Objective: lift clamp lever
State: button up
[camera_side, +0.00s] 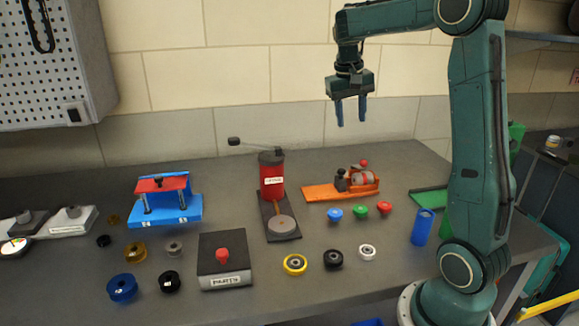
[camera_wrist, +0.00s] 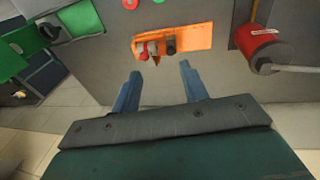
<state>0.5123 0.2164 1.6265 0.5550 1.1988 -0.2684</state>
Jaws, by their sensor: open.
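An orange fixture (camera_side: 318,192) lies on the table below my gripper. It carries a dark block (camera_side: 341,181), a grey-pink round part (camera_side: 362,178) and a red knob (camera_side: 364,163), which looks like the end of a clamp lever. In the wrist view the orange base (camera_wrist: 203,32) lies beyond my fingertips, with the red knob (camera_wrist: 143,57) at its near edge. The lever's shaft is too small to make out. My gripper (camera_side: 351,116) is open and empty, high above the table and apart from the fixture. Its two blue fingers also show in the wrist view (camera_wrist: 160,74).
A red press (camera_side: 271,178) with a long lever stands left of the orange fixture. Red, green and blue knobs (camera_side: 360,209) lie in front of it. A blue cylinder (camera_side: 422,228) stands near my arm. A blue fixture (camera_side: 160,212) is further left. The air around my gripper is clear.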

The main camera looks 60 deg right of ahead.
jog(key=s+a+r+n+t, duration=0.1)
jog(key=s+a+n, duration=0.1)
jog(key=a, duration=0.4)
jog(key=s+a+r+n+t, duration=0.1)
jog(key=s+a, duration=0.1)
jog(key=a, duration=0.5)
jog(key=shift+s+r+n+t, duration=0.2)
jog(key=shift+r+n+t, duration=0.2)
jog(key=shift+c, duration=0.2)
jog(key=shift+d, duration=0.1)
jog(key=c, duration=0.7)
jog(key=shift+d+f+m, duration=0.1)
jog(key=shift+f+m, duration=0.05)
jog(key=shift+m, duration=0.15)
grip_shut()
jog(key=s+d+f+n, duration=0.1)
jog(key=d+f+n, duration=0.3)
jog(key=n, duration=0.8)
jog(key=s+d+f+n+h, duration=0.1)
jog(key=d+f+n, duration=0.4)
jog(key=n, duration=0.7)
jog(key=s+d+f+n+h, duration=0.1)
jog(key=s+d+f+n, duration=0.2)
jog(key=d+n, duration=0.4)
jog(key=f+n, duration=0.1)
jog(key=n, duration=0.3)
jog(key=shift+d+f+n, duration=0.2)
jog(key=shift+f+n, duration=0.1)
jog(key=shift+n, duration=0.1)
